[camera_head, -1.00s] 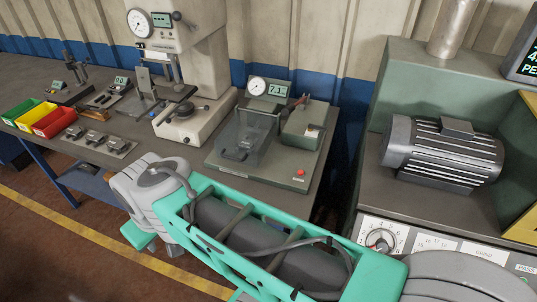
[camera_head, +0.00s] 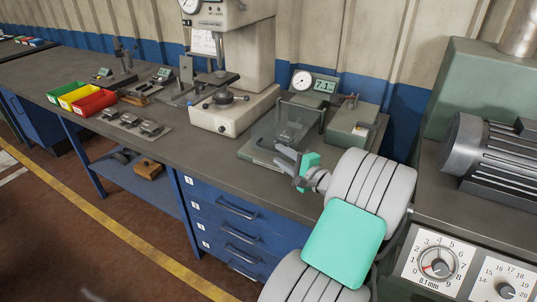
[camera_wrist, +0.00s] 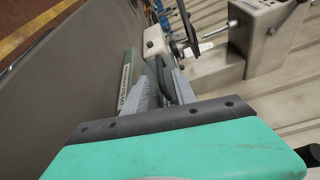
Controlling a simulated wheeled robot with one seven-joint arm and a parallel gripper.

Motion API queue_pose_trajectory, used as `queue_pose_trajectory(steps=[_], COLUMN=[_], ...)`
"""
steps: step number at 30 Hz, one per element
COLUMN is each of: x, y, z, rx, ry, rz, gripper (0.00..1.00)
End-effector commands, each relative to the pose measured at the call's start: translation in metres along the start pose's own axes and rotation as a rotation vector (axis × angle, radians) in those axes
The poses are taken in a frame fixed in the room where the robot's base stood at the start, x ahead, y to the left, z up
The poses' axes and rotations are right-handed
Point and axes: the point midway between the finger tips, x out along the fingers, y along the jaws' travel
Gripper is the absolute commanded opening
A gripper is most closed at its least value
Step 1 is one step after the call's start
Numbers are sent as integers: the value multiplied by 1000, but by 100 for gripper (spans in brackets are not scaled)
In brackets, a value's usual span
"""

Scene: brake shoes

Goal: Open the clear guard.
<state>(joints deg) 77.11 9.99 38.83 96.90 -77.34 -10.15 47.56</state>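The clear guard (camera_head: 289,125) is a see-through box over the left part of a grey-green gauge fixture (camera_head: 262,158). It looks down over the fixture, with a small dark part visible inside. My gripper (camera_head: 281,157) is at the front of the fixture, close to the guard's front lower side. I cannot tell whether it touches the guard. In the wrist view, the two grey fingers of my gripper (camera_wrist: 162,78) stand apart, with dark shapes showing between them. The guard is hard to make out there.
A dial and a display (camera_head: 314,82) stand behind the guard, and a green-grey block (camera_head: 352,122) stands to its right. A press-like tester (camera_head: 235,110) is at left. Red, yellow and green bins (camera_head: 82,97) sit farther left. A motor (camera_head: 495,150) is at right.

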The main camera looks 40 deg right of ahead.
Motion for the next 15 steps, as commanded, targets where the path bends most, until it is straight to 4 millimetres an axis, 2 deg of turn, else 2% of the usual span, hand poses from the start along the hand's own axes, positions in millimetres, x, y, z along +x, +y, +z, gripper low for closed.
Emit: queue_pose_trajectory(steps=[6, 9, 15], x=[44, 58, 66], y=[0, 0, 0], z=[4, 3, 2], rx=[-4, -6, -5], ry=[-7, -6, -3], rz=[4, 5, 4], gripper=[33, 33, 33])
